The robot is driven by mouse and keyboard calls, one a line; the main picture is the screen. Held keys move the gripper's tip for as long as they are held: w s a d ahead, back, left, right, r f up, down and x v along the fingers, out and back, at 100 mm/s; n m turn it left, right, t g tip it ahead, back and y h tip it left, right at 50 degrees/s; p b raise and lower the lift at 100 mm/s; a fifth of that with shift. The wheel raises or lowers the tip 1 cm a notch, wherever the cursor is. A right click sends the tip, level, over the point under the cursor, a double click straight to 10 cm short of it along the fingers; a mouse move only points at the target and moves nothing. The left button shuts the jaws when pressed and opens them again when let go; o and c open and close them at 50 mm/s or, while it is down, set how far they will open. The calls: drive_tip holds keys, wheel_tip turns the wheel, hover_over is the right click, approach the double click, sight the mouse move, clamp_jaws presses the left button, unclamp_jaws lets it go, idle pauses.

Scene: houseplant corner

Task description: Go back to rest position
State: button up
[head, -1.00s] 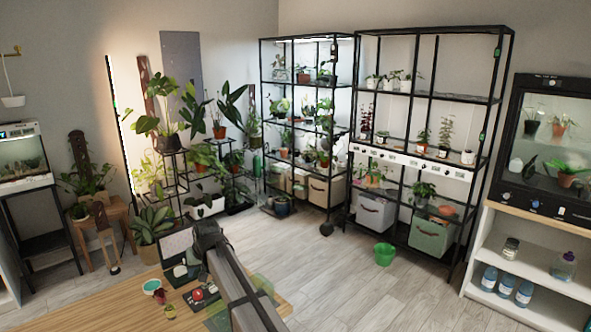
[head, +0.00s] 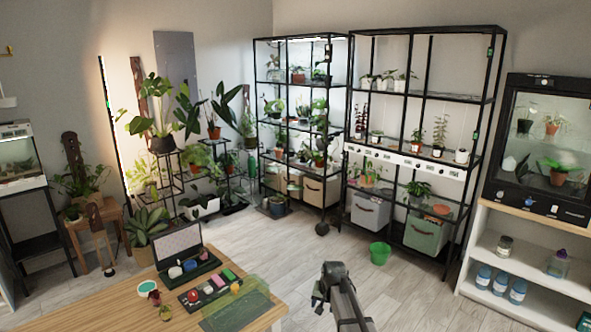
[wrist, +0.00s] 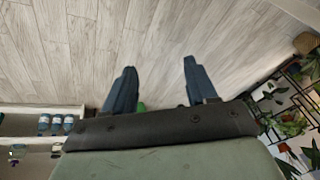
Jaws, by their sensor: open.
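My gripper (wrist: 155,88) is open and empty in the wrist view, its two dark fingers spread apart over bare grey floorboards. In the head view my gripper (head: 318,297) is at the bottom centre, right of the wooden table's front right corner and clear of everything on the table. My arm runs from it to the bottom edge of the picture.
The wooden table (head: 110,312) at lower left holds an open black case (head: 186,262), a tray of coloured items (head: 210,287) and a translucent green sheet (head: 237,308). A green bucket (head: 379,253) stands on the floor beyond my gripper.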

drive_tip(key=s+d+f+n+g, duration=0.1)
drive_tip(key=s+d+f+g, duration=0.1)
drive_tip(key=s+f, duration=0.95)
drive_tip(key=s+d+f+g, duration=0.3)
drive_tip(key=s+f, duration=0.7)
drive_tip(key=s, duration=0.3)
drive_tip(key=s+d+f+g, duration=0.1)
drive_tip(key=s+f, duration=0.3)
drive_tip(key=s, duration=1.1)
drive_tip(key=s+d+f+n+g+h, duration=0.1)
drive_tip(key=s+f+g, duration=0.3)
drive_tip(key=s, duration=1.2)
drive_tip(key=shift+s+d+f+n, duration=0.2)
drive_tip(key=shift+s+f+n, duration=0.05)
drive_tip(key=shift+f+n, duration=0.1)
